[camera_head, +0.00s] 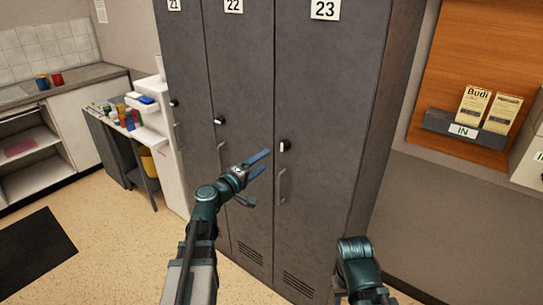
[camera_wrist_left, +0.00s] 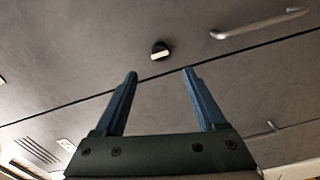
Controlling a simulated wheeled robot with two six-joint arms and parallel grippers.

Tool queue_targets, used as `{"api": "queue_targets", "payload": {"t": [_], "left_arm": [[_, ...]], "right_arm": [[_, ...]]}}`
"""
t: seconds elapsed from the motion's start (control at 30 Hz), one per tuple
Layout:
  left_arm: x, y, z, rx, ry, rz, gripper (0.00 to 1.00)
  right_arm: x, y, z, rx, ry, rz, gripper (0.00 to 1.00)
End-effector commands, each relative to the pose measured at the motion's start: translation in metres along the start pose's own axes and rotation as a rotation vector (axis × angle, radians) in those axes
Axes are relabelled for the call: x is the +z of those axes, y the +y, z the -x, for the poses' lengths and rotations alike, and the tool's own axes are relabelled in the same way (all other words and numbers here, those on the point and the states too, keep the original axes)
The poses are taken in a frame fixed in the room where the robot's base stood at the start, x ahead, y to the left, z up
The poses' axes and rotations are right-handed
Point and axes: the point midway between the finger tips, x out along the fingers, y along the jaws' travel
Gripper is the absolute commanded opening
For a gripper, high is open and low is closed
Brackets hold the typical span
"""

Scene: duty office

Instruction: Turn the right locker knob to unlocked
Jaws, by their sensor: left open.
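The right locker is the dark grey door marked 23 (camera_head: 312,95). Its black round knob (camera_head: 285,146) has a white lever that stands roughly upright in the head view. In the left wrist view this knob (camera_wrist_left: 160,50) shows just beyond the fingertips, between their lines. My left gripper (camera_head: 266,162) is open and empty, just left of the knob and a little lower in the head view. Its blue fingers (camera_wrist_left: 160,71) appear apart from the knob. My right arm shows at the lower right of the head view, but its gripper does not.
A bar handle (camera_head: 282,186) sits below the knob. Locker 22 (camera_head: 235,75) adjoins on the left with its own knob (camera_head: 219,121). A board with an IN tray (camera_head: 463,130) hangs at right. A cluttered side table (camera_head: 112,140) stands at left.

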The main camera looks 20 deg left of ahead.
Motion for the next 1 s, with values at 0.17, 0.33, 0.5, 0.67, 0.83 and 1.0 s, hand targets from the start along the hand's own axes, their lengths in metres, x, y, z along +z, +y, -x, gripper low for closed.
{"api": "queue_targets", "payload": {"t": [0.17,0.33,0.5,0.67,0.83,1.0], "left_arm": [[0.001,0.000,0.025,0.000,0.000,0.000,0.73],[0.000,0.000,0.033,0.000,0.000,0.000,0.73],[0.000,0.000,0.034,0.000,0.000,0.000,0.73],[0.000,0.000,0.033,0.000,-0.001,0.000,0.73],[0.002,0.000,0.033,-0.002,-0.006,-0.003,0.73],[0.053,-0.003,0.019,-0.056,-0.147,-0.073,0.73]], "right_arm": [[0.000,0.000,0.000,0.000,0.000,0.000,0.50],[0.000,0.000,0.000,0.000,0.000,0.000,0.50],[0.000,0.000,0.000,0.000,0.000,0.000,0.50],[0.000,0.000,0.000,0.000,0.000,0.000,0.50],[0.000,0.000,0.000,0.000,0.000,0.000,0.50],[0.000,0.001,0.005,0.000,0.000,0.000,0.50]]}}
